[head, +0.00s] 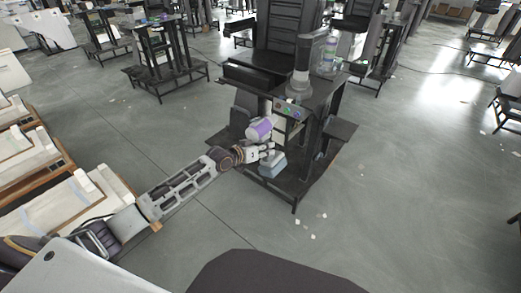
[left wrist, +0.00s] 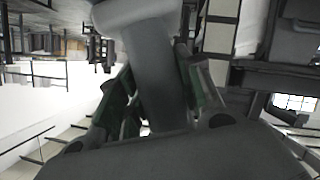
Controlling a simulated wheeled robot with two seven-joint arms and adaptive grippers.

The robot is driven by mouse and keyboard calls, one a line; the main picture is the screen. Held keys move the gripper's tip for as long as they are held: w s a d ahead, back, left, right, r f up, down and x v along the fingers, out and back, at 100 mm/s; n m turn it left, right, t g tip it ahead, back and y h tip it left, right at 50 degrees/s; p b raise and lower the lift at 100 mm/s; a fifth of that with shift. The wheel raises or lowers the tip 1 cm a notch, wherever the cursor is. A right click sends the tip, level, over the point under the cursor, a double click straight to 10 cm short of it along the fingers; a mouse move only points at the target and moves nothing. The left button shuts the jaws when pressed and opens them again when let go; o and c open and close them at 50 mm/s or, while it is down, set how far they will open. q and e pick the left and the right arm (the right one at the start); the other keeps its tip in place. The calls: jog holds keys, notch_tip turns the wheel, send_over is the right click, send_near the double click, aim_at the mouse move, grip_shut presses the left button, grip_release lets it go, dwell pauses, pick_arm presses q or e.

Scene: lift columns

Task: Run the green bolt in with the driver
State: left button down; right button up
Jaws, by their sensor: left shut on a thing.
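The driver (head: 260,129) has a purple and white body at the top and a blue-grey block at its foot. My left gripper (head: 268,152) is shut on its grey handle, between body and foot. In the left wrist view the grey handle (left wrist: 158,85) runs between the two fingers of my left gripper (left wrist: 155,95). The driver is close in front of a dark column station. A panel (head: 289,108) there carries small coloured spots, some greenish; I cannot tell which is the green bolt, or whether the driver touches it. My right gripper is not in view.
The dark station (head: 262,80) has a shelf and a base plate (head: 300,184) on the floor. A grey cylinder (head: 301,80) and a clear bottle (head: 329,55) stand on it. White-topped benches (head: 60,205) line the left.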

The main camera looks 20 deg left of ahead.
pick_arm(q)
jog(key=shift+s+d+r, duration=0.2)
jog(key=shift+d+r, duration=0.15)
jog(key=shift+d, duration=0.2)
jog(key=shift+s+d, duration=0.15)
jog(key=shift+d, duration=0.1)
jog(key=shift+d+n+h, duration=0.1)
jog(key=shift+n+h, duration=0.2)
jog(key=shift+s+f, duration=0.1)
jog(key=shift+f, duration=0.05)
jog(key=shift+n, duration=0.4)
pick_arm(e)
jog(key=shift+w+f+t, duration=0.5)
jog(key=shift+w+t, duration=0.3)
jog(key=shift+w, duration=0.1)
pick_arm(q)
jog(key=shift+w, duration=0.2)
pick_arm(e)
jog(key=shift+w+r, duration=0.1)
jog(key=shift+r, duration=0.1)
